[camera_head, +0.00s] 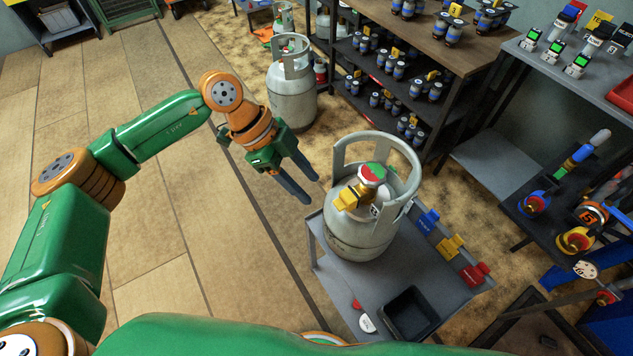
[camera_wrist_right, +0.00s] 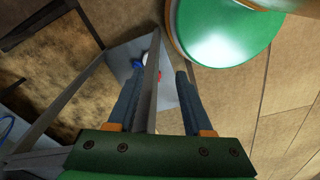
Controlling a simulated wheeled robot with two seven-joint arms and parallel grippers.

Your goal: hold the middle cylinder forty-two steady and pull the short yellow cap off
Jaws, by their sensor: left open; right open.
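A grey gas cylinder (camera_head: 362,236) with an open collar stands upright on a small grey cart (camera_head: 330,278). Its valve has a red, green and white top (camera_head: 373,173) and a short yellow cap (camera_head: 346,199) on its left side. A tag beside the cap is too small to read surely. My left gripper (camera_head: 311,190) is open and empty, left of the cylinder and apart from it. My right gripper (camera_wrist_right: 158,78) is open in the right wrist view; a grey bar (camera_wrist_right: 151,90) appears between its fingers, and I cannot tell whether they touch. The head view does not show this gripper.
Blue (camera_head: 428,220), yellow (camera_head: 450,245) and red (camera_head: 474,273) fittings line the cart's right edge. A black tray (camera_head: 411,314) sits at its front. Another grey cylinder (camera_head: 292,92) stands on the floor behind. Shelves fill the right; floor at left is clear.

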